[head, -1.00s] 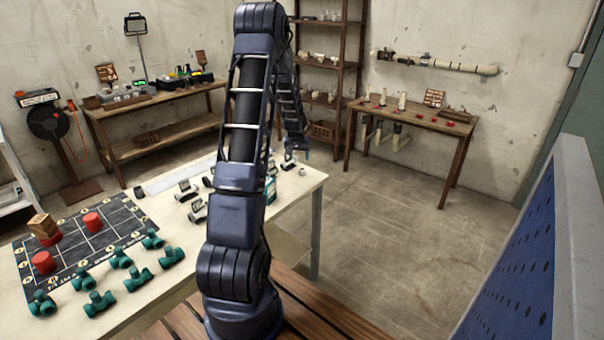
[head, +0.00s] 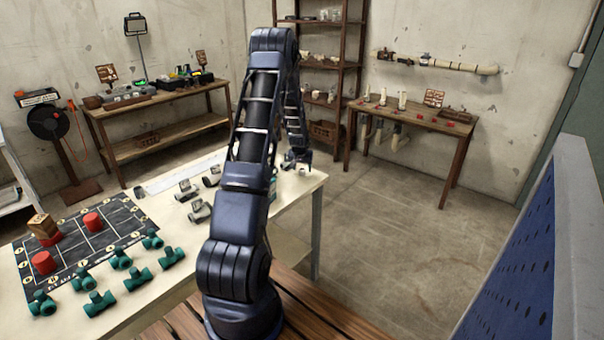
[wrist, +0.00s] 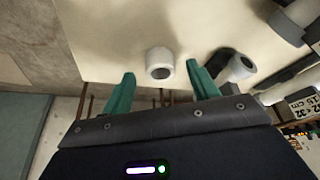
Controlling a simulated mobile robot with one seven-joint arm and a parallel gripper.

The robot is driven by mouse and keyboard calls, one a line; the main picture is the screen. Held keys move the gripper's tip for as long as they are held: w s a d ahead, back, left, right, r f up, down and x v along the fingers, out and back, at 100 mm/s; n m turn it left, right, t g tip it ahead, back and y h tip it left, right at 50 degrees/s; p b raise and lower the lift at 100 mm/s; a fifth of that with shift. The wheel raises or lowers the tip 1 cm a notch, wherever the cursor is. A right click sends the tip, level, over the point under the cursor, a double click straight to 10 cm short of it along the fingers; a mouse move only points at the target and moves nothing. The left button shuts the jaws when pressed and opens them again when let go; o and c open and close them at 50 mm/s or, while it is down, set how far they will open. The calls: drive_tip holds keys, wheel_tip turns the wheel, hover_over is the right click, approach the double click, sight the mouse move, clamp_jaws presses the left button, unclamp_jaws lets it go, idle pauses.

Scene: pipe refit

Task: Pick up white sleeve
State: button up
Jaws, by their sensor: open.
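The white sleeve (wrist: 160,64), a short ring with a grey inside, stands on the pale tabletop in the wrist view. My gripper (wrist: 161,71) is open, its two teal fingers apart with the sleeve between and slightly beyond their tips. I see no contact between fingers and sleeve. In the head view my gripper (head: 297,163) is over the far right corner of the pale table (head: 315,183). The sleeve is small and partly hidden there.
A white fitting with a dark opening (wrist: 240,68) lies close beside the right finger in the wrist view. Grey fittings (head: 199,211) and green tees (head: 120,259) are on the same table.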

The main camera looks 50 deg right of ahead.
drive_tip(key=shift+x, duration=0.9)
drive_tip(key=c, duration=1.1)
drive_tip(key=shift+o, duration=0.2)
drive_tip(key=shift+r, duration=0.15)
